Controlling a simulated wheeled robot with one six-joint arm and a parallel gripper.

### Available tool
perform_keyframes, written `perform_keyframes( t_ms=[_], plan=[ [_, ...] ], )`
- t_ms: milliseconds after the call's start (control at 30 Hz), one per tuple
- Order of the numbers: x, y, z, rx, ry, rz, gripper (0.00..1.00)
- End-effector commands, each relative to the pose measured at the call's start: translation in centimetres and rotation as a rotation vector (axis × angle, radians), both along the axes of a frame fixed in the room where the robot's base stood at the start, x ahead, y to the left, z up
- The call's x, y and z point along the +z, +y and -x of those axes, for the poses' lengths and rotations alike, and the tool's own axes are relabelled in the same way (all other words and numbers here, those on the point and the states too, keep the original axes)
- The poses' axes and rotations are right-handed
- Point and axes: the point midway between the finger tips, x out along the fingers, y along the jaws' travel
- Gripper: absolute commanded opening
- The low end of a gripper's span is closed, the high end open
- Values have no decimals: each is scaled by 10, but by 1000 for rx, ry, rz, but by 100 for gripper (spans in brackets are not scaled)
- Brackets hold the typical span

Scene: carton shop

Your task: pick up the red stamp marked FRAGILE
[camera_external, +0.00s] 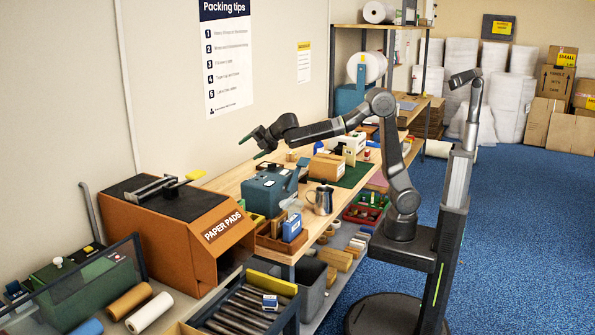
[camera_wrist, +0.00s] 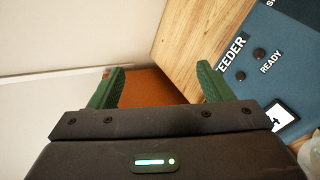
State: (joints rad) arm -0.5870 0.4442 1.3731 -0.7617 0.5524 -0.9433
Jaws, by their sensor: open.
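I cannot make out a red stamp marked FRAGILE in either view. A small red item (camera_external: 367,155) stands toward the far part of the bench, too small to identify or read. My gripper (camera_external: 257,146) is raised above the near part of the bench, well to the left of that item. In the wrist view my gripper (camera_wrist: 161,76) has its two green fingers wide apart with nothing between them. Below the fingers are an orange-brown surface and bare wood.
The wooden bench (camera_external: 231,180) carries a teal machine (camera_external: 268,190), labelled FEEDER and READY in the wrist view (camera_wrist: 265,65), a metal jug (camera_external: 320,200), a carton (camera_external: 326,166) and a green mat (camera_external: 356,174). An orange PAPER PADS box (camera_external: 215,240) stands nearer. The wall is close behind.

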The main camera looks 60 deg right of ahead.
Motion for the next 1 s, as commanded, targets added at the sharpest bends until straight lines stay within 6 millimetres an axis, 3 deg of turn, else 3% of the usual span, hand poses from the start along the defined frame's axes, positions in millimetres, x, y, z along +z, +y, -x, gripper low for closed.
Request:
perform_keyframes(
  t_ms=[33, 100, 367, 467, 567, 667, 833, 1000],
  plan=[
    [0, 0, 0, 0, 0, 0, 63],
    [0, 0, 0, 0, 0, 0, 51],
    [0, -1, -1, -4, 0, -1, 51],
    [-2, -16, -7, -51, 10, -24, 51],
    [-8, -58, -24, -182, 33, -92, 51],
    [-17, -123, -43, -389, 61, -200, 51],
    [-34, -248, -58, -787, 81, -416, 51],
    [-51, -370, -48, -1179, 56, -636, 51]
  ],
)
